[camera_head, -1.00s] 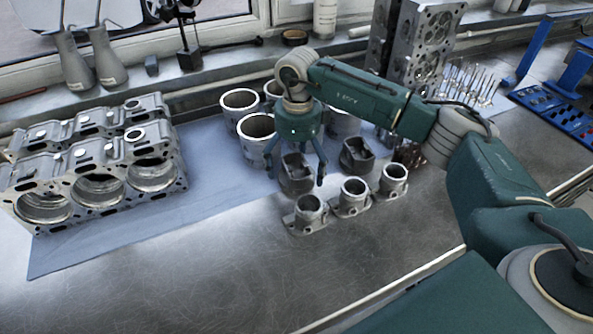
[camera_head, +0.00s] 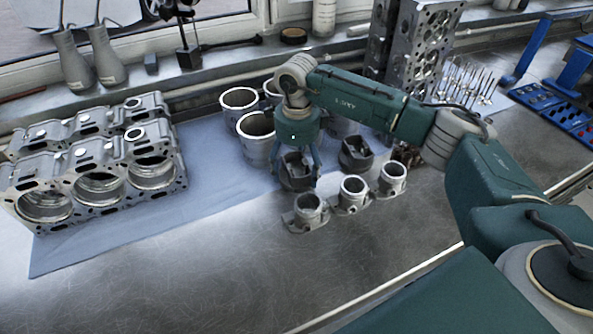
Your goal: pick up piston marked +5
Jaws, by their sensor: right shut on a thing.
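A dark grey piston (camera_head: 296,172) stands on the blue mat (camera_head: 213,187). My right gripper (camera_head: 297,176) comes down over it from above and is shut on it, with a finger on each side. A second dark piston (camera_head: 356,153) stands just to the right, apart from the gripper. The +5 mark cannot be read on either piston. My left gripper is not in view.
Several cylinder liners (camera_head: 238,103) stand behind the gripper. Three flanged metal parts (camera_head: 306,212) stand in a row in front. An engine block (camera_head: 97,170) is at left, a cylinder head (camera_head: 424,45) behind. The front bench is clear.

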